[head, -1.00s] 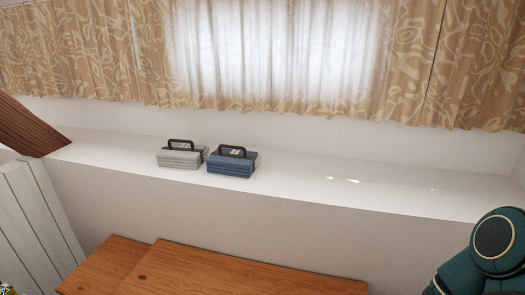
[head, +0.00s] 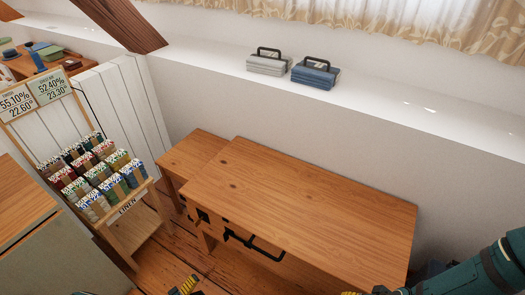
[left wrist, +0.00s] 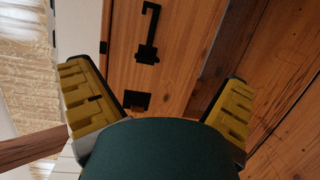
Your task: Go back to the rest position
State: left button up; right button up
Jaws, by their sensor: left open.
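My left gripper (left wrist: 157,80) is open in the left wrist view, its two yellow-padded fingers wide apart with nothing between them. In the head view only a small yellow and black piece of it (head: 185,287) shows at the bottom edge. My right arm comes in from the lower right in the head view. Only a yellow sliver of my right gripper (head: 350,293) shows at the bottom edge, so its jaws cannot be read.
A wooden bench (head: 300,200) stands below a white ledge (head: 400,105). A grey case (head: 267,65) and a blue case (head: 316,74) sit on the ledge. A linen display rack (head: 125,225) stands at the left. A slanted timber brace (head: 122,20) is above.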

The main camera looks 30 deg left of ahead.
pick_arm(q)
jog(key=w+d+r+m+g+h, duration=0.3)
jog(key=w+d+r+m+g, duration=0.1)
jog(key=d+g, duration=0.4)
jog(key=w+d+r+m+g+h, duration=0.35)
jog(key=d+g, duration=0.35)
jog(key=d, duration=0.4)
jog(key=d+r+m+y, duration=0.3)
jog(key=d+r+y, duration=0.1)
jog(key=r, duration=0.5)
jog(key=d+r+m+y, duration=0.3)
jog(key=d+r, duration=0.3)
jog(key=r, duration=0.4)
jog(key=shift+d+y, duration=0.15)
jog(key=shift+y, duration=0.5)
jog(key=shift+f, duration=0.1)
pick_arm(e)
jog(key=shift+o, duration=0.2)
